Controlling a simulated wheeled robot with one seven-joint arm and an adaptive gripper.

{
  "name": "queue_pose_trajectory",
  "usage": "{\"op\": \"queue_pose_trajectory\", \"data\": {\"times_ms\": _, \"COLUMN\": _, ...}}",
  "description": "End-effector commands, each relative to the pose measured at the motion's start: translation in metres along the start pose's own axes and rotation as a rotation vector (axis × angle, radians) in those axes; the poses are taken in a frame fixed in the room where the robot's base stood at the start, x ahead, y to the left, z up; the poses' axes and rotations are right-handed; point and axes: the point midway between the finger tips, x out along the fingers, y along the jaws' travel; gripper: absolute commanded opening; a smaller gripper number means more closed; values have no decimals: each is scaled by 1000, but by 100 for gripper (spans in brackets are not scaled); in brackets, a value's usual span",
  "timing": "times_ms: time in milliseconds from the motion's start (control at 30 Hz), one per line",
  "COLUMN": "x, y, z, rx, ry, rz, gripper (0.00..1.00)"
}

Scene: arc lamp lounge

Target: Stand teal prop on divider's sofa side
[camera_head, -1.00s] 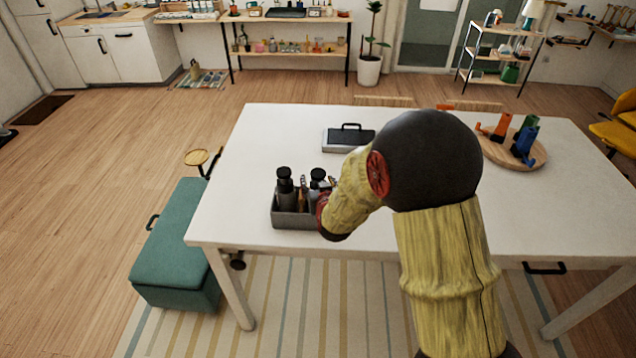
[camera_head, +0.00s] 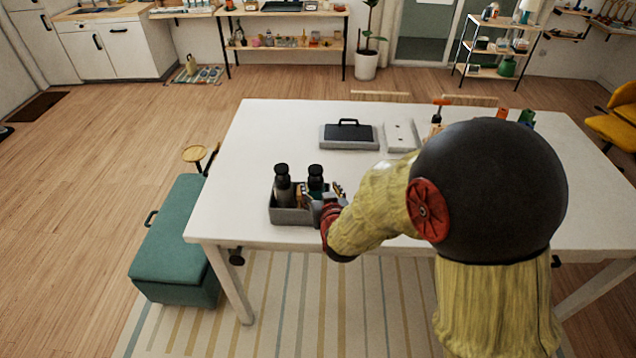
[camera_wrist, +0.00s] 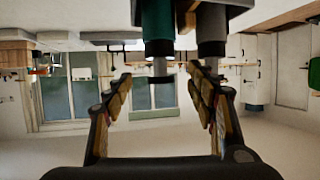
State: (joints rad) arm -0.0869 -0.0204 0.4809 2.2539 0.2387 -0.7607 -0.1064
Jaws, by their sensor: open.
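In the wrist view, which looks upside down, a teal bottle-like thing (camera_wrist: 158,22) with a grey and dark end hangs from the top edge. It is probably the teal prop. A grey bottle (camera_wrist: 212,28) is beside it, with a strip of wood (camera_wrist: 186,14) between them. My gripper (camera_wrist: 160,88) is open and empty, its fingers spread below and to either side of the teal thing's end. In the head view my gripper (camera_head: 333,198) is at the right end of a grey caddy (camera_head: 291,216) holding dark-capped bottles (camera_head: 283,186).
The caddy stands on a white table (camera_head: 235,170). Behind it are a grey case (camera_head: 349,136) with a black handle and a white panel (camera_head: 400,135). My arm hides much of the table's right side. A teal bench (camera_head: 172,245) stands left of the table.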

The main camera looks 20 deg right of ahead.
Motion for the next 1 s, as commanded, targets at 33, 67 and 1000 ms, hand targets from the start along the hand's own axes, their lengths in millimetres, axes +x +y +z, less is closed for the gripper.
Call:
{"op": "queue_pose_trajectory", "data": {"times_ms": 33, "x": -7, "y": 0, "z": -1, "rx": 0, "ry": 1, "rz": -1, "gripper": 57}}
{"op": "queue_pose_trajectory", "data": {"times_ms": 67, "x": -10, "y": 0, "z": -1, "rx": 0, "ry": 1, "rz": -1, "gripper": 57}}
{"op": "queue_pose_trajectory", "data": {"times_ms": 1000, "x": -284, "y": 19, "z": -31, "rx": -46, "ry": -564, "rz": -102, "gripper": 57}}
